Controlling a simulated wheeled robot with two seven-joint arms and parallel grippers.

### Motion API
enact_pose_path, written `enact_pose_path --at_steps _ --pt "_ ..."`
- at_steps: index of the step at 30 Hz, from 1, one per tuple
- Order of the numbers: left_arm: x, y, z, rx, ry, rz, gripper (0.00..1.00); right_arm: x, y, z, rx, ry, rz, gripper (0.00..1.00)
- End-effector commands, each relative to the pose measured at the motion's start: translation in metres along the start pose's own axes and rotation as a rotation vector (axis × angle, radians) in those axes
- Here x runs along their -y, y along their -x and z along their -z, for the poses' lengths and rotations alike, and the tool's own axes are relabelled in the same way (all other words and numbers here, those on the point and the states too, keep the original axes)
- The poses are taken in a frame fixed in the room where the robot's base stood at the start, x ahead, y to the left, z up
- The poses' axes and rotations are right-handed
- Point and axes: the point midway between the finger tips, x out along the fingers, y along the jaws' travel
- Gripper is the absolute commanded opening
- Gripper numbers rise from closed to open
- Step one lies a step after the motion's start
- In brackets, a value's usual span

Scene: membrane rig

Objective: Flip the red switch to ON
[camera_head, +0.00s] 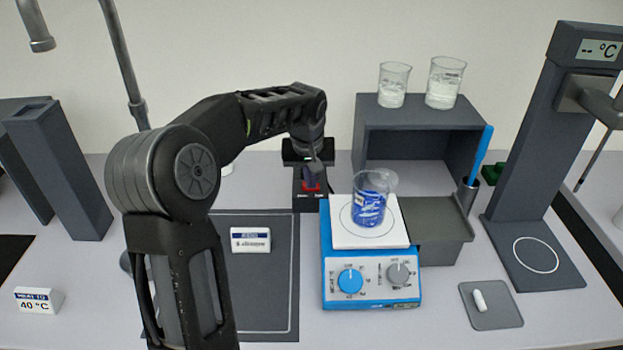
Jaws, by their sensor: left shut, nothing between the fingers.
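The red switch (311,186) sits on a small dark box (307,202) behind and left of the blue hot plate. My left arm reaches in from the left and bends down over this box. My left gripper (313,178) is shut and empty, its tip right at the switch and partly covering it. I cannot tell whether it touches the switch or which way the switch is tipped. My right gripper does not show.
A blue hot plate (372,287) holds a beaker of blue liquid (370,207). A grey shelf (420,112) with two beakers (393,86) stands behind. A tall stand with a °C display (599,49) is at right. A dark mat (265,285) with a label lies left.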

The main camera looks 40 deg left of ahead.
Motion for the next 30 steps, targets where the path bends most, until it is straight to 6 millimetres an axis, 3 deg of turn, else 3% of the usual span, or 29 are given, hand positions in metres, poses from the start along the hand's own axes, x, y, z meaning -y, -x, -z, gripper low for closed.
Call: enact_pose_path --at_steps 9,12,21,30 --pt "0.003 0.047 0.014 -0.002 -0.001 -0.001 0.0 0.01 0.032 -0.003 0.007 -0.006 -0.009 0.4" --pt "-0.004 0.058 0.012 -0.005 -0.003 -0.004 0.0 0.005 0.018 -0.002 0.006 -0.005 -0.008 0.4" --pt "-0.019 0.115 0.011 -0.002 -0.002 -0.002 0.0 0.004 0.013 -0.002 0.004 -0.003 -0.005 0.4" --pt "-0.023 0.133 0.011 0.0 0.0 0.0 0.0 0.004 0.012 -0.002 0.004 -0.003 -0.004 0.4"
